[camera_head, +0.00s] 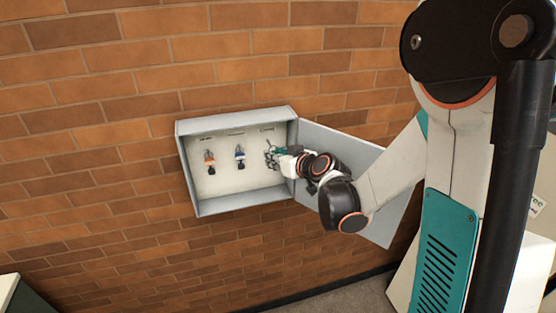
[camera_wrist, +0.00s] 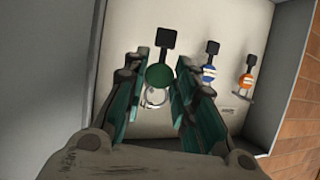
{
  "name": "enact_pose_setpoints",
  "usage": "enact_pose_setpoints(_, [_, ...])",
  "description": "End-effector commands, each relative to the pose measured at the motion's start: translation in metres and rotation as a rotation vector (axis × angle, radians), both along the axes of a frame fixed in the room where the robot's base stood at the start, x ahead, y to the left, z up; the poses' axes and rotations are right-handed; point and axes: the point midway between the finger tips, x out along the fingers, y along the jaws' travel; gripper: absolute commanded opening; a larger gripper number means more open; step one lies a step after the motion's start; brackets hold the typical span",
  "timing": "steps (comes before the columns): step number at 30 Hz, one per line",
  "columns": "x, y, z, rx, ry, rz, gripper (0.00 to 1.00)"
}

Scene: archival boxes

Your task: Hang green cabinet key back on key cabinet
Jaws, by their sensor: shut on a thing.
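The grey key cabinet (camera_head: 233,113) is on the brick wall with its door (camera_head: 375,215) open to the right. My gripper (camera_head: 276,154) reaches into the right side of the cabinet, at the rightmost key place. In the wrist view my gripper (camera_wrist: 163,70) is shut on the green cabinet key (camera_wrist: 160,76). Its round green tag lies between the fingers, with a dark key part beyond the tips and a metal ring (camera_wrist: 155,98) on the near side. Whether the ring is on a hook cannot be told.
A blue-tagged key (camera_head: 240,156) hangs mid-cabinet and an orange-tagged key (camera_head: 209,160) hangs at the left. The blue tag is close beside my right finger in the wrist view (camera_wrist: 209,74). The lower cabinet interior is bare.

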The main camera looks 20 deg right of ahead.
Motion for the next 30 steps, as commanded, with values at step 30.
enact_pose_setpoints(30, [0.040,0.000,-0.010,0.000,0.000,0.000,0.05])
